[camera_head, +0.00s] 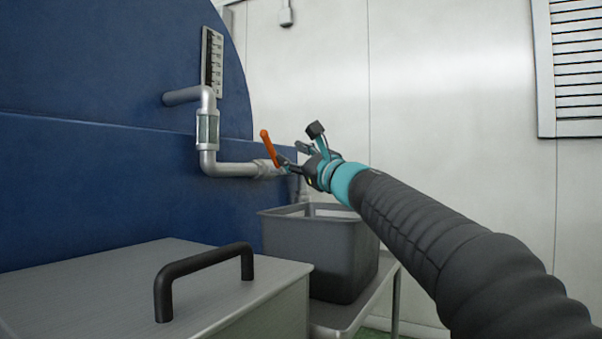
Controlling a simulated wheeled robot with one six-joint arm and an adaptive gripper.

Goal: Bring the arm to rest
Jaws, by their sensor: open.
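My gripper (291,157) is at the end of my arm, which reaches in from the lower right. It is up near the orange valve lever (268,148) on the metal pipe (226,169). The jaws are open, and I see nothing held between them. The lever stands nearly upright, leaning a little to the left at its top. The gripper overlaps the pipe's end in the picture, so I cannot tell whether it touches the lever or the valve.
A blue tank (120,165) fills the left, with a scale (212,62) above the pipe. A grey bin (325,250) stands below the gripper on a metal table (345,313). A metal box lid (100,290) with a black handle (204,264) is in front.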

